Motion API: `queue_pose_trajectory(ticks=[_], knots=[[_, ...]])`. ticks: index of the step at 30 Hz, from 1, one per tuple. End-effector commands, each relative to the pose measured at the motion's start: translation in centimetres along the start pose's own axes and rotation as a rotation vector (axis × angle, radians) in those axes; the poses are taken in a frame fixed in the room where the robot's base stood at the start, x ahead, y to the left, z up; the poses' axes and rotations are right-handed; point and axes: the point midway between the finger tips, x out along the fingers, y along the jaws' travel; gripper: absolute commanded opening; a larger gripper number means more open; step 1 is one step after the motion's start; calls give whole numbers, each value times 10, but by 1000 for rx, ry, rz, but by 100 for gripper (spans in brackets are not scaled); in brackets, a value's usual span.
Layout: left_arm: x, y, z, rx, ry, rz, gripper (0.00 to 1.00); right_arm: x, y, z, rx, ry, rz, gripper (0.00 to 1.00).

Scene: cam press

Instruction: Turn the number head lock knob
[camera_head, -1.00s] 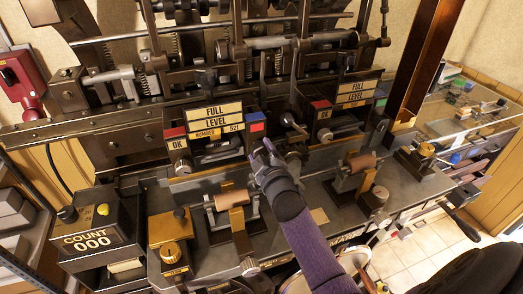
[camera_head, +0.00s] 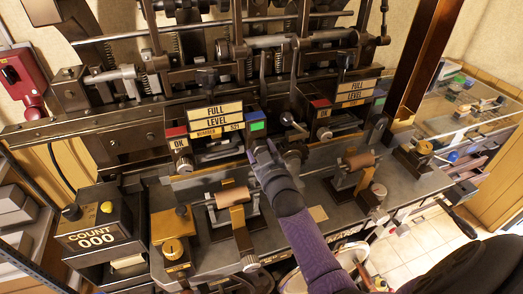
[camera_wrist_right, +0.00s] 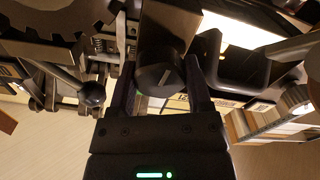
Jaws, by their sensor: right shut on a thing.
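My right gripper (camera_head: 268,150) reaches up from the lower right to the front of the left press head, just under its small blue and green blocks (camera_head: 257,125). The gripper is shut on this knob. In the head view the knob is hidden behind the gripper. The number head with its label (camera_head: 215,132) sits just left of the gripper. My left gripper is not in view.
A black lever with a ball end (camera_wrist_right: 92,94) is left of the gripper in the right wrist view. A second press head (camera_head: 357,93) stands to the right. Rollers (camera_head: 232,197) stand on the bench in front.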

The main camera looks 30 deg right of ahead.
Motion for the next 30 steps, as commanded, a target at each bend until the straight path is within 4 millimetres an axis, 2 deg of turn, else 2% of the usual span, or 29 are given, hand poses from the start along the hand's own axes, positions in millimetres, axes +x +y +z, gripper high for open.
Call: queue_pose_trajectory(ticks=[9, 10, 15, 24, 26, 30], knots=[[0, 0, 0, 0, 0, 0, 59, 0, -1, 1, 1, -3, -1, 5], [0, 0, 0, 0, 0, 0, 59, 0, -1, 1, 1, -3, -1, 66], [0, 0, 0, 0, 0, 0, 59, 0, 0, 1, 0, -2, -1, 99], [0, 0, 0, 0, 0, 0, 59, -3, 0, 0, 0, -1, -1, 99], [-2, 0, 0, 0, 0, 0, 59, -10, 0, 1, 0, -2, -1, 99], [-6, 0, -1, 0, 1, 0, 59, -40, 0, 1, 0, -4, -2, 99]])
